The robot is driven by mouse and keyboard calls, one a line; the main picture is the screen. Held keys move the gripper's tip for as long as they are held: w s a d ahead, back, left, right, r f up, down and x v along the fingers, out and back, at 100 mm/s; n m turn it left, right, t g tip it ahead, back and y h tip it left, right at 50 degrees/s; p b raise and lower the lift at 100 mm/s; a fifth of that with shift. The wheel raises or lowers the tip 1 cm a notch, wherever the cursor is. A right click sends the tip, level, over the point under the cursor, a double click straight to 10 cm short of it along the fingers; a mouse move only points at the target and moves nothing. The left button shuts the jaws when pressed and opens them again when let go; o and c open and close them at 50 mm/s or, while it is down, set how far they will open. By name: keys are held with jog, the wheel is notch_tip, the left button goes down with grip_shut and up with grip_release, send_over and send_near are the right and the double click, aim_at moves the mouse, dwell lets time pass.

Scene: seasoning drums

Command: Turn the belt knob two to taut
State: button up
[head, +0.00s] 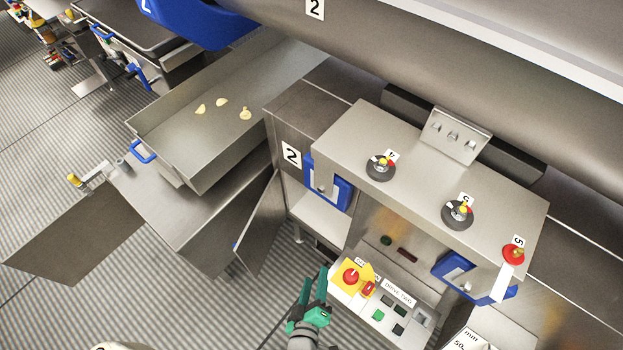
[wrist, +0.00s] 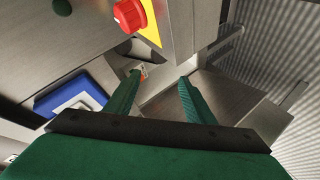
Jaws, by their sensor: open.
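My gripper (head: 314,288) is open and empty in the head view, left of the drive-two panel's yellow plate. In the wrist view its green fingers (wrist: 160,78) stand apart. A small orange and white mark (wrist: 144,72) shows beside the left fingertip, too small to read. I cannot tell which part is belt knob two. No finger touches these three.
An open door (head: 258,225) stands left of my gripper. Blue-framed parts (head: 330,184) and a steel trough (head: 190,150) are nearby. Striped floor lies lower left.

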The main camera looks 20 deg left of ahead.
jog(key=w+a+f+n, duration=0.4)
jog(key=w+n, duration=0.2)
jog(key=w, duration=0.3)
jog(key=w+a+r+n+t+h, duration=0.1)
jog(key=w+a+r+n+h, duration=0.1)
jog(key=w+a+n, duration=0.45)
jog(key=w+a+r+n+h, duration=0.2)
jog(key=w+a, duration=0.2)
jog(key=w, duration=0.5)
jog(key=x, duration=1)
jog(key=shift+w+a+r, duration=0.2)
jog(key=shift+w+r, duration=0.1)
jog(key=shift+w, duration=0.05)
jog(key=c, duration=1.1)
